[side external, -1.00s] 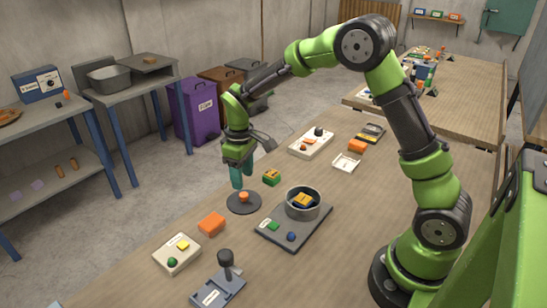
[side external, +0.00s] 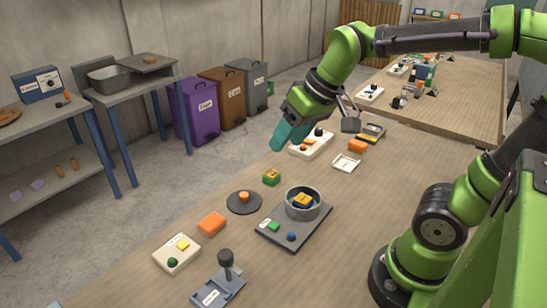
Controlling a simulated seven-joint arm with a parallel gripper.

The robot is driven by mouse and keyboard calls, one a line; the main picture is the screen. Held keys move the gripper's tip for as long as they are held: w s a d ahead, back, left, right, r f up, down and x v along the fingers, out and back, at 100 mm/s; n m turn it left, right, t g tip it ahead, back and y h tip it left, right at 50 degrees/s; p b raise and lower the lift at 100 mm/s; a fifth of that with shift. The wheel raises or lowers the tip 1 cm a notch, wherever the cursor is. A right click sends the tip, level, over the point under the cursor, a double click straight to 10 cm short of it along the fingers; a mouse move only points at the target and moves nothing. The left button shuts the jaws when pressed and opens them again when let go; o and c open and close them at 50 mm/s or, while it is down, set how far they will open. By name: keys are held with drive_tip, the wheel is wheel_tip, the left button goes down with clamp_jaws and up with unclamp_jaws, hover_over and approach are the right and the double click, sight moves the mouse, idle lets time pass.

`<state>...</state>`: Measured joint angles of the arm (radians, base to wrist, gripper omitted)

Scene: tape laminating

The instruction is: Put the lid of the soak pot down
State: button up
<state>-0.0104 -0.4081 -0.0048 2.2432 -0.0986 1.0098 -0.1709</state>
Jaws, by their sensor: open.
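The lid (side external: 241,207), a dark round disc with an orange knob, lies flat on the table to the left of the soak pot. The soak pot (side external: 317,209) is a round grey pot without a lid on it, standing on a dark grey base with a green and a blue button. Yellow and dark pieces show inside it. My gripper (side external: 284,142), with teal fingers, is open and raised beyond the lid, apart from it and to its upper right. Nothing shows between the fingers.
A green and yellow block (side external: 271,178) lies beyond the lid. Orange blocks (side external: 212,223) (side external: 357,147), a white button box (side external: 176,252), a grey lever device (side external: 220,286) and a white tray (side external: 346,163) stand on the table. The table's front right is clear.

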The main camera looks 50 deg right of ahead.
drive_tip(key=s+m+t, duration=0.2)
drive_tip(key=s, duration=0.4)
drive_tip(key=shift+a+f, duration=0.25)
